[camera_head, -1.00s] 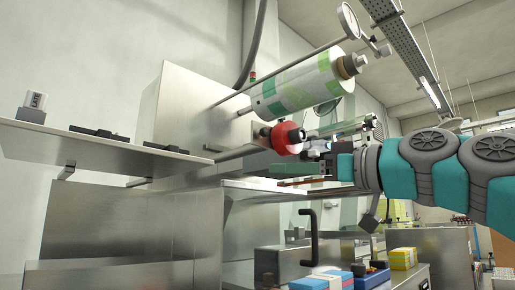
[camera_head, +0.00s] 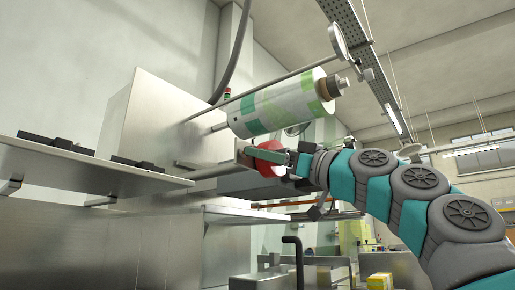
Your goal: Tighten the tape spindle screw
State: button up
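A red tape roll (camera_head: 268,160) sits on its spindle at the front of the machine, below the large printed film roll (camera_head: 280,104). My gripper (camera_head: 274,156) is at this red roll, reaching in from the right. Its dark grey and teal parts overlap the roll's right side and upper edge. The spindle screw cannot be made out; the gripper and the roll hide that area. I cannot tell whether the fingers are open, shut or touching anything.
A metal shelf (camera_head: 90,172) with dark flat parts juts out at left. The steel machine housing (camera_head: 150,118) stands behind. A black crank handle (camera_head: 293,262) rises below my gripper. A round mirror-like disc (camera_head: 338,42) hangs above the film roll.

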jog(key=shift+x, duration=0.8)
jog(key=shift+f, duration=0.1)
grip_shut()
